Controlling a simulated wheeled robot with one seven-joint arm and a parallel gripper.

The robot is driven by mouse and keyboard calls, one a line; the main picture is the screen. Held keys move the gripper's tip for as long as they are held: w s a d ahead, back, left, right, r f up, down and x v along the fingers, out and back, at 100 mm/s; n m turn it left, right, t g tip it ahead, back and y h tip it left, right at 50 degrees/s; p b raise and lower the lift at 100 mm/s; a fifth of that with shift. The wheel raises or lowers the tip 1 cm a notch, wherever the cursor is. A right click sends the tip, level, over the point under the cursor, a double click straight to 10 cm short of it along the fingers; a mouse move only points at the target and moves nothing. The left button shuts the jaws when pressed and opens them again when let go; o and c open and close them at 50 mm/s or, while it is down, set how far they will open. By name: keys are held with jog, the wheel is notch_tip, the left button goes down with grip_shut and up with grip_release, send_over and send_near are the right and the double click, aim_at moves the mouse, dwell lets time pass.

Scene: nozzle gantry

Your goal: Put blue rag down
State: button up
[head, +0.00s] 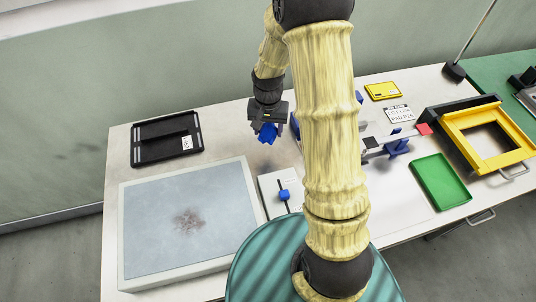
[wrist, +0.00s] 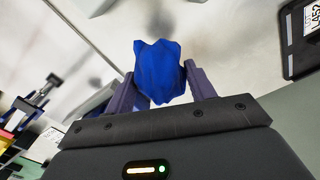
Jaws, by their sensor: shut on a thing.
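The blue rag (head: 268,133) is a small crumpled bundle held in my gripper (head: 266,126), above the white table (head: 240,130) near its back edge. In the wrist view the rag (wrist: 159,71) sits between the two fingers of my gripper (wrist: 160,85), which are shut on it. The pale table surface shows beyond the rag, and the rag appears clear of it. How far above the table it is, I cannot tell exactly.
A black tray (head: 166,139) with a label lies left of my gripper. A large pale panel with a dark stain (head: 190,221) is in front. A white block with a blue knob (head: 284,195), a green tray (head: 440,182) and a yellow frame (head: 490,136) stand to the right.

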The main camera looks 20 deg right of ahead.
jog(key=p, duration=0.1)
send_over(268, 153)
notch_tip(268, 153, down, 5)
jog(key=shift+d+f, duration=0.1)
jog(key=shift+w+f, duration=0.2)
jog(key=shift+f, duration=0.2)
jog(key=shift+s+r, duration=0.1)
jog(key=shift+s, duration=0.05)
notch_tip(268, 153, down, 4)
jog(key=shift+r+p, duration=0.1)
jog(key=shift+p, duration=0.4)
jog(key=shift+f, duration=0.25)
